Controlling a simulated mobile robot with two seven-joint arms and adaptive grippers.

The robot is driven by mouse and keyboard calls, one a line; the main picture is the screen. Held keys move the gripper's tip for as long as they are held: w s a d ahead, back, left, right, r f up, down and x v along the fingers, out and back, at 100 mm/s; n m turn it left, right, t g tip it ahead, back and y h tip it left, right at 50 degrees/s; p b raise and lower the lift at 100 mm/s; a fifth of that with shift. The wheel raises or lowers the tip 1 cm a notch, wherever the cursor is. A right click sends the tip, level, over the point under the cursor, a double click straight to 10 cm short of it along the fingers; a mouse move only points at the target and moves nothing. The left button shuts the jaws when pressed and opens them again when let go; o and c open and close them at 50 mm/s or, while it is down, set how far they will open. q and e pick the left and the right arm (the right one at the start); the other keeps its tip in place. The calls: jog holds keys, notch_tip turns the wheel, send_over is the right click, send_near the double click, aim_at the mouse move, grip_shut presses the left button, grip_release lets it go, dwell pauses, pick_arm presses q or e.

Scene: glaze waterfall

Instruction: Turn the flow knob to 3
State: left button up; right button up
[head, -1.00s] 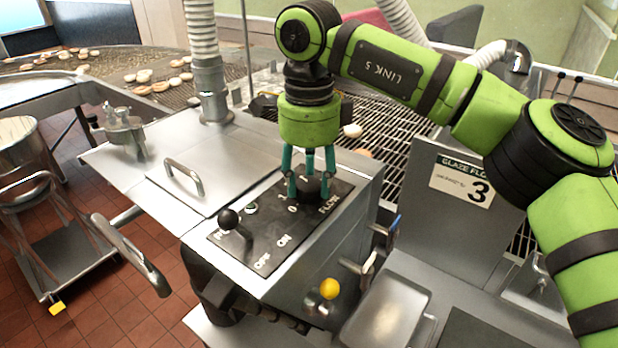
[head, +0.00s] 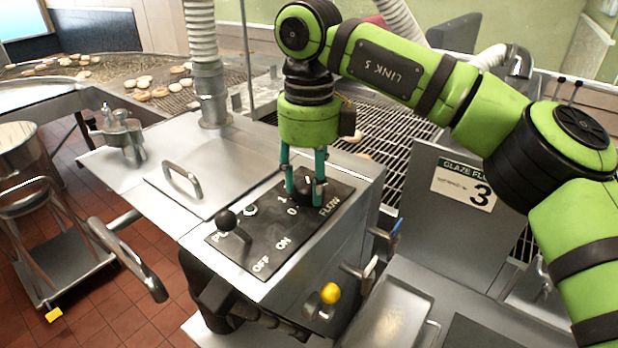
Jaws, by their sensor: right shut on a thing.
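The black control panel (head: 262,238) lies on top of the steel machine, with labels OFF, ON, FLOW and the digits 0 and 1 in view. The dark flow knob (head: 305,196) stands at the panel's back right end. My right gripper (head: 304,188) points straight down with its teal fingers around the knob, shut on it. The fingers and the knob hide part of the dial, and I cannot read where the knob points. A sign (head: 463,186) on the upright steel plate reads GLAZE FLOW with a large 3. My left gripper is not in view.
A black ball-topped lever (head: 227,222) rises from the panel's left end. A yellow ball handle (head: 330,293) and a blue-tipped lever (head: 394,226) stick out in front. A steel lid handle (head: 183,178) stands left of the panel. Donuts (head: 145,92) lie on the conveyor behind.

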aim_at(308, 185)
jog(key=shift+f, duration=0.2)
jog(key=o, duration=1.2)
jog(key=shift+c, duration=0.2)
jog(key=shift+r, duration=0.25)
notch_tip(308, 185, up, 12)
jog(key=shift+f, duration=0.15)
